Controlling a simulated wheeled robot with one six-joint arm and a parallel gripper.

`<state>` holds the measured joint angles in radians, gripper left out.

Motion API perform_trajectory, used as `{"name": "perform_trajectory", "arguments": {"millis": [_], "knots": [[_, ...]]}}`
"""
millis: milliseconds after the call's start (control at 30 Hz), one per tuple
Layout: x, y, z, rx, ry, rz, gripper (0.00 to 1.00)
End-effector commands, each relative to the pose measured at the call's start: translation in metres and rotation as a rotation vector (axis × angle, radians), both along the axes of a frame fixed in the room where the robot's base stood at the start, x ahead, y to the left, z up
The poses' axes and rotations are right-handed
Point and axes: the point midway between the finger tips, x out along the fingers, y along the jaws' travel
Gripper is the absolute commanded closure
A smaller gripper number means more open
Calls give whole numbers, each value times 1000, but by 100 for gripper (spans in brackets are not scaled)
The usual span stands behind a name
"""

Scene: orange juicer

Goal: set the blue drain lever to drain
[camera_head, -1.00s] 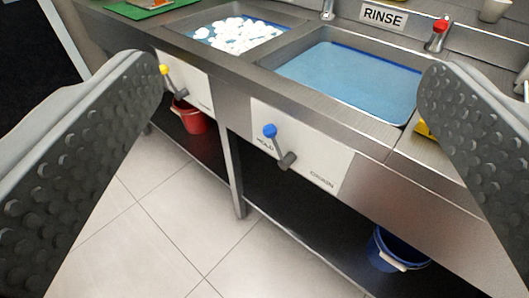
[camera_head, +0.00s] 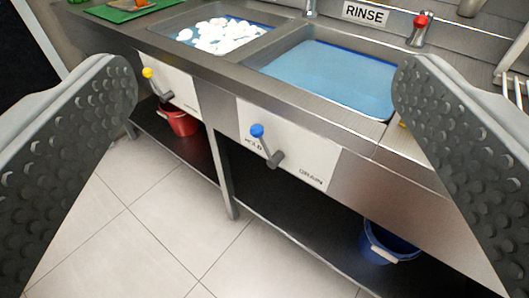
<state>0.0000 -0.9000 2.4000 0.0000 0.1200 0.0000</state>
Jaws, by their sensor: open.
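The blue drain lever (camera_head: 258,132) is on a white panel on the front of the sink bench. Its blue knob is at the upper left, by the word HOLD, and its grey arm runs down right to a dark pivot. The word DRAIN (camera_head: 311,177) is printed at the panel's lower right. My gripper (camera_head: 265,85) is open and empty. Its two dark, studded fingers stand wide apart at the left and right of the view, with the lever between them in the picture and farther off.
A rinse basin (camera_head: 330,75) of blue water lies above the panel. A yellow lever (camera_head: 148,73) is on another panel at left, below a basin of white items (camera_head: 222,35). A red bucket (camera_head: 180,121) and a blue bucket (camera_head: 386,243) stand on the low shelf.

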Motion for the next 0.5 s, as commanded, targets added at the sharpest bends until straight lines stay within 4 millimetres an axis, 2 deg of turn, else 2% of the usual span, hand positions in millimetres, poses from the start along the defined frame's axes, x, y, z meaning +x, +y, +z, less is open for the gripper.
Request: {"name": "perform_trajectory", "arguments": {"millis": [167,333,433,500], "knots": [[0,0,0,0,0,0,14],[6,2,-6,-21,26,7,43],[20,8,-21,-81,97,27,63],[34,13,-38,-152,171,50,64]]}}
